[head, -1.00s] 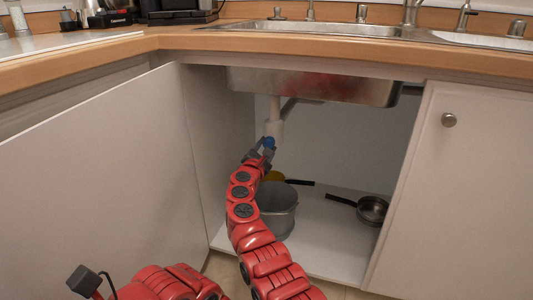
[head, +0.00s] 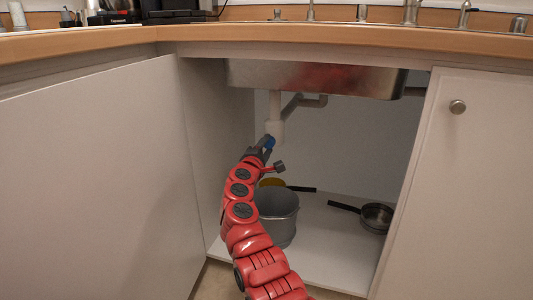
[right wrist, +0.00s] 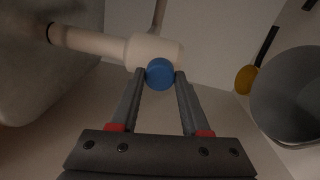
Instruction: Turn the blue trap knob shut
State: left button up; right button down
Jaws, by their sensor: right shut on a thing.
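The blue trap knob (head: 269,141) is on the white drain pipe (head: 275,110) under the sink, inside the open cabinet. In the right wrist view the knob (right wrist: 160,73) is round and sits on the side of the pale trap (right wrist: 155,50). My right gripper (head: 264,146) reaches into the cabinet. Its two fingertips (right wrist: 161,76) are on either side of the knob, shut on it. The fingers and hand hide part of the knob in the head view. My left gripper is not in view.
A grey bucket (head: 278,215) stands below the trap on the cabinet floor. The cabinet door (head: 100,175) stands open at the left. The steel sink (head: 315,80) hangs above.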

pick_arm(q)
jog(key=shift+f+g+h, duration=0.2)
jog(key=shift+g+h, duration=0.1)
pick_arm(e)
jog(key=shift+m, duration=1.7)
jog(key=shift+f, duration=0.1)
jog(key=shift+c, duration=1.9)
grip_release()
